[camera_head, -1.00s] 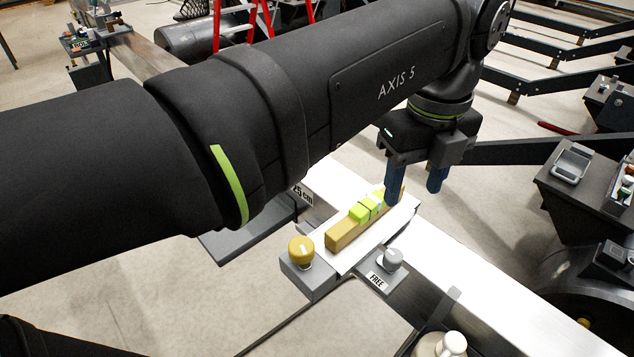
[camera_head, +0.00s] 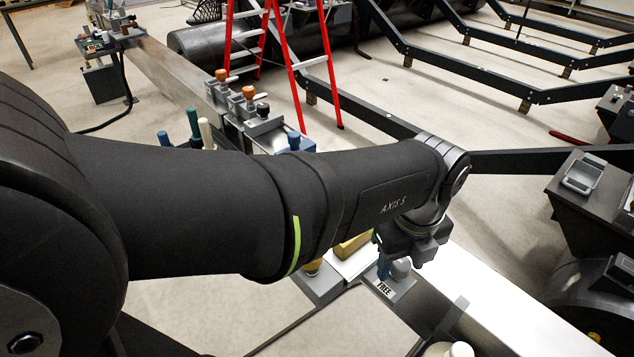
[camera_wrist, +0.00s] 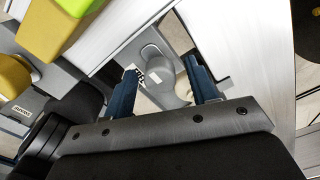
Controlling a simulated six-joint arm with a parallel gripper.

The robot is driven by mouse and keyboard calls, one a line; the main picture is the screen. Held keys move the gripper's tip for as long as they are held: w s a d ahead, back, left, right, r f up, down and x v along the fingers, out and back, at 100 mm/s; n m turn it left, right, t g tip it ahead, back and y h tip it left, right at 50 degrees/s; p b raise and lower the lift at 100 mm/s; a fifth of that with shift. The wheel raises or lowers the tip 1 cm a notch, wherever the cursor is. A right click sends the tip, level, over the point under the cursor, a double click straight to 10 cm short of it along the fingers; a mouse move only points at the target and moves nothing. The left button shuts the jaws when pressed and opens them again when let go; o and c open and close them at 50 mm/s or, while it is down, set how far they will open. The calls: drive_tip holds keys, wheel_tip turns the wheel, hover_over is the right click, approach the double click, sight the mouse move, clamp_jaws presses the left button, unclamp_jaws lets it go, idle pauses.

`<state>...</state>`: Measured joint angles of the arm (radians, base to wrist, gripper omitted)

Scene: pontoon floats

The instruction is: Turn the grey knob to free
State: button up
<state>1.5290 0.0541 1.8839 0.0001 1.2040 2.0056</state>
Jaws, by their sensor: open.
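The grey knob (camera_head: 401,267) sits on a small grey plate beside a "FREE" label (camera_head: 384,289). It is partly hidden by my gripper (camera_head: 390,270) in the head view. In the wrist view the rounded grey knob (camera_wrist: 160,70) shows between the two blue fingers of my gripper (camera_wrist: 161,72). The fingers stand apart, one on each side of the knob, with gaps visible. I cannot tell whether the tips reach its height.
A yellow knob (camera_wrist: 12,76) and a block with a green piece (camera_wrist: 60,28) lie to the left in the wrist view. A pale bottle-like thing (camera_head: 450,349) stands at the bottom of the head view. The white beam (camera_head: 500,290) to the right is clear.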

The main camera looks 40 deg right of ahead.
drive_tip(key=shift+f, duration=0.1)
drive_tip(key=c, duration=1)
drive_tip(key=shift+o, duration=0.2)
drive_tip(key=shift+n, duration=0.4)
drive_tip(key=n, duration=0.3)
drive_tip(key=shift+n, duration=0.4)
drive_tip(key=n, duration=0.4)
drive_tip(key=shift+n, duration=0.3)
drive_tip(key=n, duration=0.8)
drive_tip(key=shift+n, duration=0.3)
